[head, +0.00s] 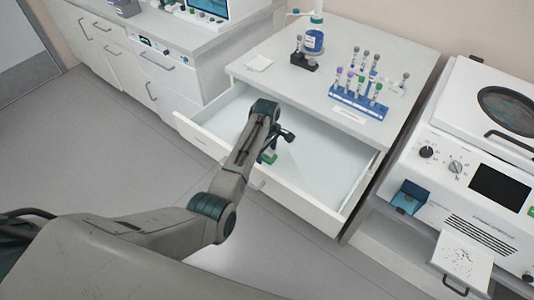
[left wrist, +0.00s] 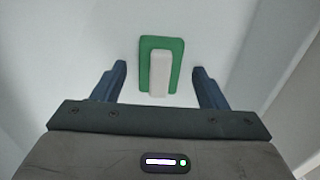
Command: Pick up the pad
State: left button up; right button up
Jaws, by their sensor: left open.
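The pad is a green rectangle (left wrist: 174,47) with a pale raised block (left wrist: 158,74) on it. In the left wrist view it lies on the white drawer floor, between and a little beyond my left gripper's fingers (left wrist: 160,86). The fingers are apart and do not touch it. In the head view a green part of the pad (head: 269,157) shows inside the open drawer (head: 315,178), beside my left gripper (head: 276,145). My arm hides some of the drawer there. My right gripper is not in view.
The drawer's walls and front panel (head: 290,202) surround the pad. The counter (head: 300,88) above holds a blue tube rack (head: 358,103), a blue bottle (head: 314,40) and a small white square (head: 259,63). A white machine (head: 470,165) stands at right. The drawer's right part is clear.

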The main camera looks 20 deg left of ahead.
pick_arm(q)
jog(key=shift+f, duration=0.3)
jog(key=c, duration=1)
jog(key=shift+c, duration=0.3)
notch_tip(320, 180, up, 10)
jog(key=shift+f+b, duration=0.15)
jog(key=shift+b, duration=0.8)
jog(key=shift+r, duration=0.2)
